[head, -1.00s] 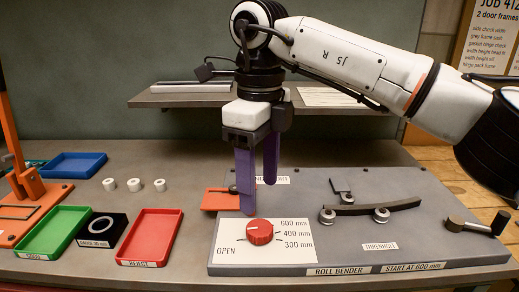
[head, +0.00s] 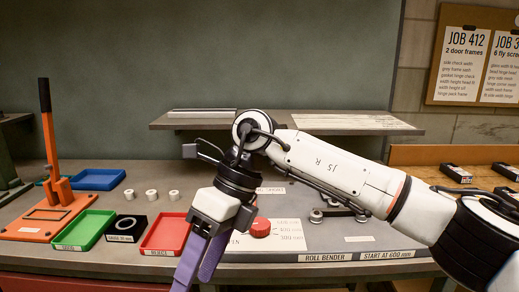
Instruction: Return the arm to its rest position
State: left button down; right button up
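My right arm (head: 335,170) comes in from the right, bent at the wrist joint above the bench. My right gripper (head: 197,270) hangs down and to the left, with two purple fingers apart and nothing seen between them. It is in front of the roll bender's red dial (head: 260,227), to its left in the picture, over the front edge of the bench. The fingers cover part of the dial's white plate (head: 290,236). The pointer's setting is too small to tell. My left gripper is not in view.
A red tray (head: 166,233), a black ring gauge (head: 127,228), a green tray (head: 84,229) and a blue tray (head: 97,179) stand at the left, near three white rollers (head: 151,195). An orange lever press (head: 48,150) is at far left. A shelf (head: 200,124) overhangs the back.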

jog(key=s+a+r+m+g+y, duration=0.4)
jog(key=s+a+y, duration=0.3)
jog(key=a+y, duration=0.4)
jog(key=w+d+m+t+y, duration=0.5)
jog(key=w+m+t+y, duration=0.2)
jog(key=m+t, duration=0.45)
jog(key=w+d+f+m+t+h, duration=0.2)
jog(key=d+f+m+t+h, duration=0.45)
jog(key=d+f+m, duration=0.4)
jog(key=w+d+f+m+t+h, duration=0.3)
jog(key=d+f+m+t+h, duration=0.35)
jog(key=f+m, duration=0.65)
jog(key=s+d+f+m+g+h, duration=0.3)
jog(key=s+d+f, duration=0.4)
jog(key=s+f, duration=0.3)
jog(key=s+d+f+m+g+h, duration=0.4)
jog(key=s+d+f, duration=0.4)
jog(key=s+f, duration=0.2)
jog(key=shift+s+f+m+g, duration=0.3)
jog(key=shift+m+g, duration=0.45)
jog(key=shift+m, duration=0.15)
